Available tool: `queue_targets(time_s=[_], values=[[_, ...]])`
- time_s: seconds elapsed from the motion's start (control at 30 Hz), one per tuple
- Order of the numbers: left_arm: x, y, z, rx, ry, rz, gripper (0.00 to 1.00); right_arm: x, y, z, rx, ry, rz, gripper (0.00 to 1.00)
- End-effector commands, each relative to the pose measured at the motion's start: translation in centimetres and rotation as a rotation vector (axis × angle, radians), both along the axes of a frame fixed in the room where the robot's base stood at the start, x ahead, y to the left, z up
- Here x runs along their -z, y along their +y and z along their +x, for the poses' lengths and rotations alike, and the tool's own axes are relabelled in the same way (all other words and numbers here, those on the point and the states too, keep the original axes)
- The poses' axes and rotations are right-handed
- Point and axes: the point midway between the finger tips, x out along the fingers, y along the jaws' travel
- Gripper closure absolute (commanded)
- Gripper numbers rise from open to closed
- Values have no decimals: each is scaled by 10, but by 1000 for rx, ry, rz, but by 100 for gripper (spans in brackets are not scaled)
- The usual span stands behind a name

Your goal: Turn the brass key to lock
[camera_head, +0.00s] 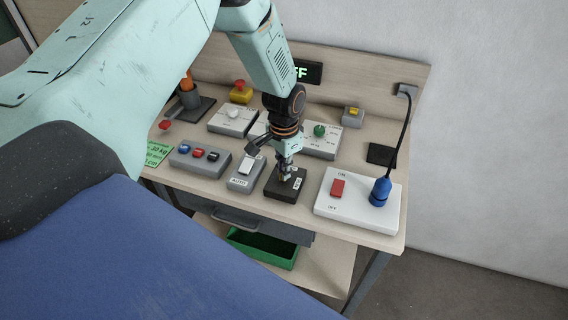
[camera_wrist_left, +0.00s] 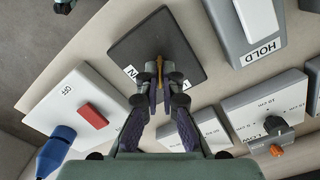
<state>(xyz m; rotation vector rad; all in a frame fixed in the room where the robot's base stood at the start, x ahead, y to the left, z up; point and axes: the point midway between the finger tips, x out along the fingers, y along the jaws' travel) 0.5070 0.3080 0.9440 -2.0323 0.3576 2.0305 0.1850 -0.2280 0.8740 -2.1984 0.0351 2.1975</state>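The brass key (camera_wrist_left: 160,63) stands in a black lock box (camera_wrist_left: 128,44) in the left wrist view. The same black box (camera_head: 282,190) lies near the front of the bench in the head view. My left gripper (camera_wrist_left: 163,72) points down at the box, its two fingertips close together with the key between them. In the head view the left gripper (camera_head: 286,172) hides most of the key. Labels on the box are partly covered by the fingers, so the key's marked position cannot be read. My right gripper is in neither view.
Right of the box is a white panel (camera_head: 329,207) with a red rocker switch (camera_head: 338,187) and a blue plug (camera_head: 380,191). A green bin (camera_head: 262,249) is below.

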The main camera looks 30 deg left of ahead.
Motion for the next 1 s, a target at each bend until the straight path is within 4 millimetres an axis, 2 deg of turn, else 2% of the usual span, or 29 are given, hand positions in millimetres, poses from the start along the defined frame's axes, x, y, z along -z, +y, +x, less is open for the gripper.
queue_targets(time_s=[0.1,0.5,1.0], values=[[-1,0,-1,-112,3,0,100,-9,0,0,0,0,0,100],[0,0,-2,-432,5,0,100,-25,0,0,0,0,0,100],[1,0,-1,-596,3,0,100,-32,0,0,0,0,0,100]])
